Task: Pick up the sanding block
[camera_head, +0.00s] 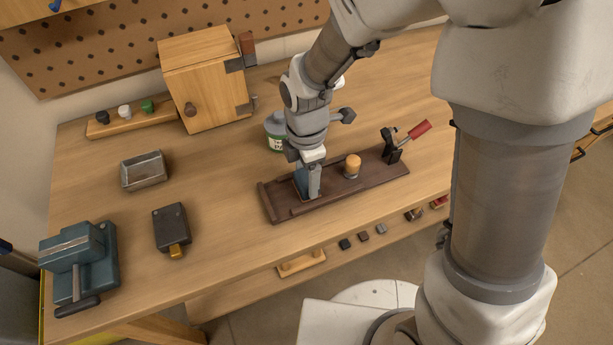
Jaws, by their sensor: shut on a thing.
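My gripper (309,188) points down over the left part of a long dark wooden fixture (278,200) on the workbench. It is shut on a small blue-grey piece (299,179), which I take to be the sanding block. The fingers and wrist hide most of that piece. Its lower end is at the fixture's surface, and I cannot tell whether it touches it. A round orange-yellow knob (352,166) stands on the fixture just right of my gripper. A black clamp with a red handle (413,134) is at the fixture's right end.
A can (275,131) stands behind my gripper. A wooden cabinet (207,85) is at the back. A metal tray (144,171), a black box-shaped tool (171,228) and a blue vise (80,262) are at left. The bench's front edge is close to the fixture.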

